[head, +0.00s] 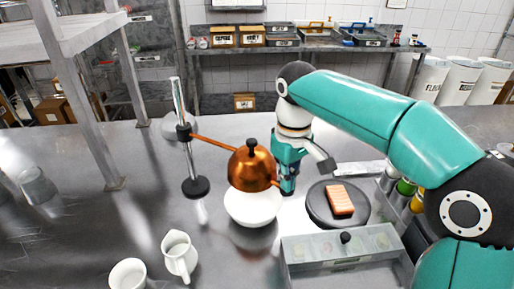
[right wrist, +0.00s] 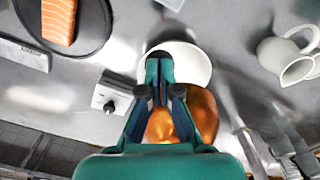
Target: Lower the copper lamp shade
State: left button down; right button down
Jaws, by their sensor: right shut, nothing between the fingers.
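The copper lamp shade (head: 252,170) is a dome with a black knob on top. It hangs from a copper arm (head: 215,140) on an upright metal post (head: 181,115) with a round black base. A white plate or bowl (head: 253,209) is right below the shade, which hides its far part. My right gripper (head: 287,189) points down close beside the shade's right edge, shut and empty; I cannot tell whether it touches the shade. In the right wrist view its fingers (right wrist: 162,84) overlap the copper shade (right wrist: 206,112), with the white plate (right wrist: 194,64) beyond. My left gripper is not in view.
A piece of salmon (head: 340,200) lies on a dark round plate (head: 321,216) at the right. A lidded metal container (head: 345,262) stands in front of it. A white jug (head: 179,255) and a white cup (head: 128,274) stand at the front left. Squeeze bottles (head: 405,187) stand at the right.

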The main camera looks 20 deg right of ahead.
jog(key=shift+f+b, duration=0.95)
jog(key=shift+f, duration=0.5)
notch_tip(320, 180, up, 9)
jog(key=p, duration=0.9)
jog(key=shift+r, duration=0.15)
jog(key=shift+s, duration=0.1)
